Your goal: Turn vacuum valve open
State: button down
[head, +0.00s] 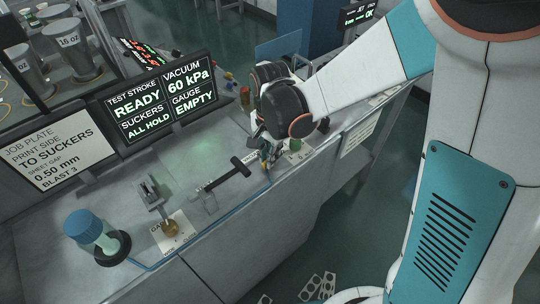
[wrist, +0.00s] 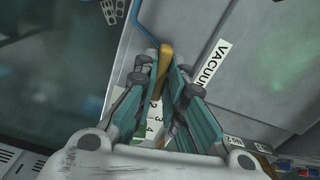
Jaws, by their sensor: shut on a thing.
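The vacuum valve's tan handle (wrist: 166,52) stands between my fingertips in the wrist view, beside a white VACUUM label (wrist: 215,62). My gripper (wrist: 165,72) is shut on this handle, with a teal finger on each side. A blue tube (wrist: 138,20) runs up to the valve. In the head view my gripper (head: 268,152) reaches down at the bench's right part and hides most of the valve. The display (head: 160,95) reads VACUUM 60 kPa, SUCKERS ALL HOLD, TEST STROKE READY and GAUGE EMPTY.
A small clamp-like fixture (head: 150,192) and a blue-topped cylinder (head: 88,230) stand farther left. A job plate sign (head: 58,148) stands behind. The bench's front edge drops to the floor.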

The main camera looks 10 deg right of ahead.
jog(key=shift+m, duration=0.8)
jog(key=c, duration=1.7)
grip_release()
jog(key=shift+o, duration=0.2)
jog(key=shift+r, duration=3.75)
